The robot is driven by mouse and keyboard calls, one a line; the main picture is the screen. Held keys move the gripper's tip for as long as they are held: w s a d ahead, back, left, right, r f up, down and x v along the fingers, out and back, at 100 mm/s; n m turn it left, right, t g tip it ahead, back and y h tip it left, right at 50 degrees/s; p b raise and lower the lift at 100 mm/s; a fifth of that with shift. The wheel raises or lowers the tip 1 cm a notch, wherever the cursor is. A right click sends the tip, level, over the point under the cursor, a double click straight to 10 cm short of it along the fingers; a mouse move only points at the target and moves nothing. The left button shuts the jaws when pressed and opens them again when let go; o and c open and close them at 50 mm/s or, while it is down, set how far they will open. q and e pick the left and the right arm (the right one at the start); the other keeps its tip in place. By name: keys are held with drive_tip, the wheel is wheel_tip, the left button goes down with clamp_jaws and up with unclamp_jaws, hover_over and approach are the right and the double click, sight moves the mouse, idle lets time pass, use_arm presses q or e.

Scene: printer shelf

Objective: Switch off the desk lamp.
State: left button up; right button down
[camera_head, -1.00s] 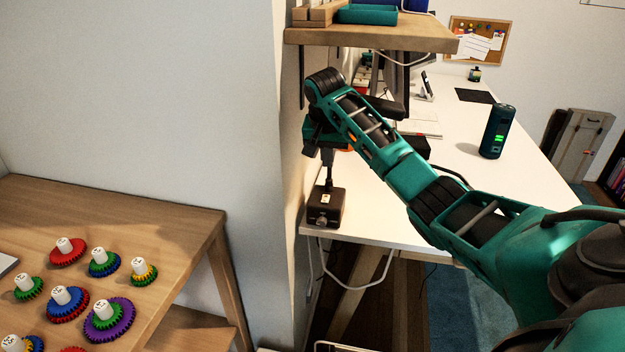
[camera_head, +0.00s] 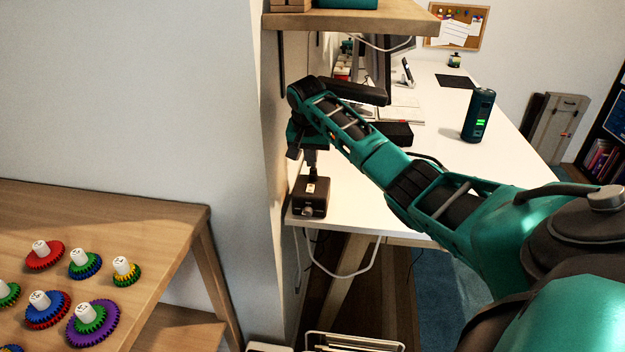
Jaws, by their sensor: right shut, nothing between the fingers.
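A small black box (camera_head: 307,205) sits on the near left corner of the white desk and looks like the desk lamp's base. A light-coloured spot (camera_head: 311,188) on its top may be the switch. A long black bar (camera_head: 358,93), which looks like the lamp's head, shows behind my right arm. My right gripper (camera_head: 312,176) points down, shut and empty, with its tips at or just above the box's top. I cannot tell whether they touch. My arm hides the lamp's middle part. My left gripper is out of view.
A wooden shelf (camera_head: 400,20) hangs above the desk (camera_head: 440,150). A dark teal cylinder (camera_head: 478,115) with green lights stands on the desk's right side. A black block (camera_head: 392,134) lies behind my forearm. A wooden table (camera_head: 150,225) with several coloured gears is at left.

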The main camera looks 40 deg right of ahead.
sight(313, 185)
drive_tip(key=x, duration=0.5)
drive_tip(key=b+x, duration=0.1)
drive_tip(key=x, duration=0.1)
drive_tip(key=shift+s+a+f, duration=0.15)
drive_tip(key=shift+a+f, duration=0.1)
drive_tip(key=shift+f, duration=0.15)
